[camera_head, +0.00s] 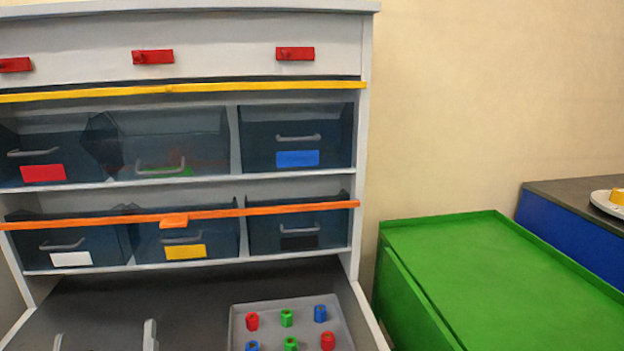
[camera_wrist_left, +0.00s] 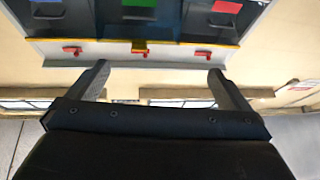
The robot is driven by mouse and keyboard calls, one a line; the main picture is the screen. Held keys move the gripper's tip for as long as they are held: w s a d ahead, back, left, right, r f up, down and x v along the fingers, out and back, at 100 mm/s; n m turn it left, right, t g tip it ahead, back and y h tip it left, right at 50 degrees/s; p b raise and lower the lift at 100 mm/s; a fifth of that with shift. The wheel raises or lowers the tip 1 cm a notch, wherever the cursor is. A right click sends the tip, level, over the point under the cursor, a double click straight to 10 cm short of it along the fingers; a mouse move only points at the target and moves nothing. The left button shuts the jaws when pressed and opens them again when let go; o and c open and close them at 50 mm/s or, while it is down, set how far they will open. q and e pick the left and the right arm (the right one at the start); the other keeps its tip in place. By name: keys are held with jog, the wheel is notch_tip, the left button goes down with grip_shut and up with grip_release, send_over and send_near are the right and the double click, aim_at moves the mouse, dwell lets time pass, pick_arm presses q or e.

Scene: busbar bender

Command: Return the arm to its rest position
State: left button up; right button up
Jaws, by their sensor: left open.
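My left gripper (camera_wrist_left: 159,69) shows in the left wrist view, with its two dark fingers wide apart and nothing between them. Beyond the fingertips in that view are the cabinet's red handles (camera_wrist_left: 139,46), yellow strip and coloured labels, with a clear gap seen between the fingers. In the head view I cannot make out the left gripper with certainty. My right gripper is in neither view.
The grey cabinet (camera_head: 366,130) holds dark bins in two rows. Below, a grey tray (camera_head: 240,322) holds several red, green and blue cylinders. Two light upright pieces (camera_head: 150,335) stand at bottom left, unidentified. A green box (camera_head: 500,285) stands right, its top clear.

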pick_arm(q)
jog(key=s+a+f+g+h, duration=0.1)
jog(key=s+a+f+g, duration=0.1)
jog(key=f+g, duration=0.5)
jog(key=s+a+f+g+h, duration=0.1)
jog(key=s+a+f+g, duration=0.2)
jog(key=f, duration=0.9)
jog(key=s+d+f+m+g+h, duration=0.45)
jog(key=s+f+g, duration=0.35)
jog(key=s+f, duration=0.3)
notch_tip(320, 180, down, 18)
jog(key=g+p, duration=0.1)
jog(key=p, duration=0.5)
jog(key=s+f+g+p, duration=0.1)
jog(key=s+f+p, duration=0.4)
jog(key=s+f, duration=0.6)
jog(key=s+h, duration=0.1)
jog(key=s, duration=0.3)
jog(key=shift+s+d+g+p, duration=0.15)
jog(key=shift+d+g+p, duration=0.05)
jog(key=shift+g+p, duration=0.15)
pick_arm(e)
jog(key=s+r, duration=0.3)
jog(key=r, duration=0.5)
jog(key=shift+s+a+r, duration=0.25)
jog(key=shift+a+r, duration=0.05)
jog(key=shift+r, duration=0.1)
